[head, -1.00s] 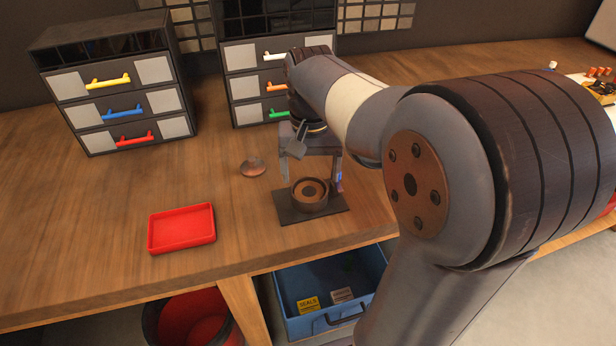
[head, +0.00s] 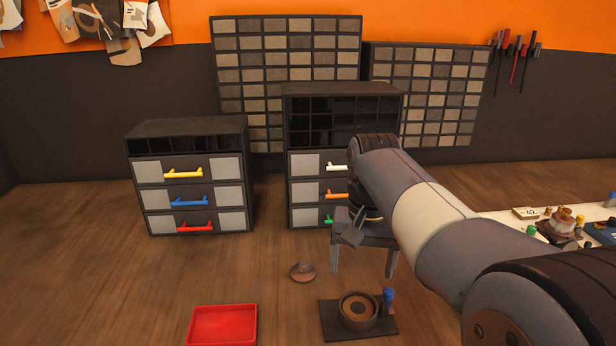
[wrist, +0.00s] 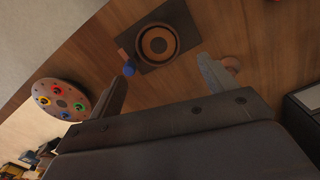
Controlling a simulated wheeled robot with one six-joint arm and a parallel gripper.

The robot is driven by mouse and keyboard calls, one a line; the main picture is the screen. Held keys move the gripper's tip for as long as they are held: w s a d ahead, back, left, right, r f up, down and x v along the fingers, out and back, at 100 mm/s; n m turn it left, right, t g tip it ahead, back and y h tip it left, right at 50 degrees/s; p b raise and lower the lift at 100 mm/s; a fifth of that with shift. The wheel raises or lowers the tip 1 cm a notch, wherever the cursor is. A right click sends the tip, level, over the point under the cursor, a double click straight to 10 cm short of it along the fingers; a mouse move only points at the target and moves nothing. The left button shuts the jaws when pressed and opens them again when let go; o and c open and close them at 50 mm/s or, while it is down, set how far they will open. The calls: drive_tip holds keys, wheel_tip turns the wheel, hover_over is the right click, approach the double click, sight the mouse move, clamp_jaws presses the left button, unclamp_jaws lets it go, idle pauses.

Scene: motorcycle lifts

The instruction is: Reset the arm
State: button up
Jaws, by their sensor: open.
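My gripper (head: 362,262) is above the bench at the end of my arm, fingers apart and pointing down, with nothing between them. In the head view it is in front of the taller drawer unit and behind a dark square mat (head: 331,321). A round brown cup-like part (head: 358,310) sits on that mat with a small blue-topped item (head: 388,298) beside it. The wrist view also shows my open fingers (wrist: 160,85), with the round part (wrist: 157,44) beyond them.
A short drawer unit (head: 160,219) and a taller one (head: 303,164) stand at the back. A red tray (head: 222,325) and a small brown knob-like piece (head: 302,272) lie in front. A round board with coloured pieces (wrist: 75,97) shows in the wrist view. Bench at left is clear.

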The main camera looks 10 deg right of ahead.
wheel_tip(320, 180, down, 6)
drive_tip(key=shift+d+r, duration=0.15)
drive_tip(key=shift+r, duration=0.05)
drive_tip(key=shift+s+f, duration=0.15)
drive_tip(key=shift+f, duration=0.05)
